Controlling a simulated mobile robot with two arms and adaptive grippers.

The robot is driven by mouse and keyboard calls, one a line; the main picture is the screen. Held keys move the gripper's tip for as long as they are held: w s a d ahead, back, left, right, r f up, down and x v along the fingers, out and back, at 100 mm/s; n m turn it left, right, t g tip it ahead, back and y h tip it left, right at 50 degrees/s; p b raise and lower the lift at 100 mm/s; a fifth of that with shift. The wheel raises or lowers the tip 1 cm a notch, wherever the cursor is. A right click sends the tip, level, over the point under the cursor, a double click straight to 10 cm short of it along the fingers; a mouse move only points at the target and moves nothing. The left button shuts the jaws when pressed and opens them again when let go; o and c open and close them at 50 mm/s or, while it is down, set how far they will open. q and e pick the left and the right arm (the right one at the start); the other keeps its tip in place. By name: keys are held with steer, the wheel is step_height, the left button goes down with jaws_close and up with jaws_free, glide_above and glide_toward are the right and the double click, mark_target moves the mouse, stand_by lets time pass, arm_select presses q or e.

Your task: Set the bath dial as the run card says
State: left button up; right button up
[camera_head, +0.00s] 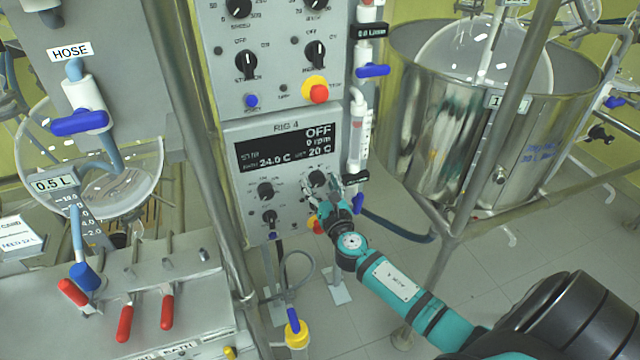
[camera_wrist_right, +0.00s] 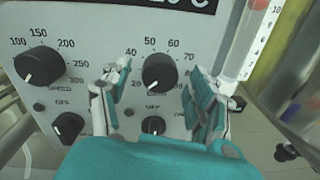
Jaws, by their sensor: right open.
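The bath dial, a black knob with a scale marked 40 to 70 and beyond, shows in the right wrist view (camera_wrist_right: 160,72) and on the lower panel in the head view (camera_head: 317,178). Its white pointer points down and slightly left, at the low end. My right gripper (camera_head: 325,196) is open in front of the panel. In the wrist view its fingers stand left and right of the dial, with gaps on both sides. The RIG 4 display (camera_head: 287,147) reads OFF, 0 rpm, 24.0 C and 20 C. My left gripper is out of view.
A speed-type dial (camera_wrist_right: 39,66) marked 100 to 250 sits left of the bath dial. Smaller knobs sit below both (camera_wrist_right: 68,127). A red button (camera_head: 317,226), a valve column (camera_head: 357,140) and a steel vessel (camera_head: 470,120) are close by. A white card (camera_head: 18,238) lies far left, mostly unreadable.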

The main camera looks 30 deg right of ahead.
steer(key=shift+w, duration=0.15)
steer(key=shift+c, duration=0.2)
steer(key=c, duration=1.1)
steer(key=shift+m, duration=0.3)
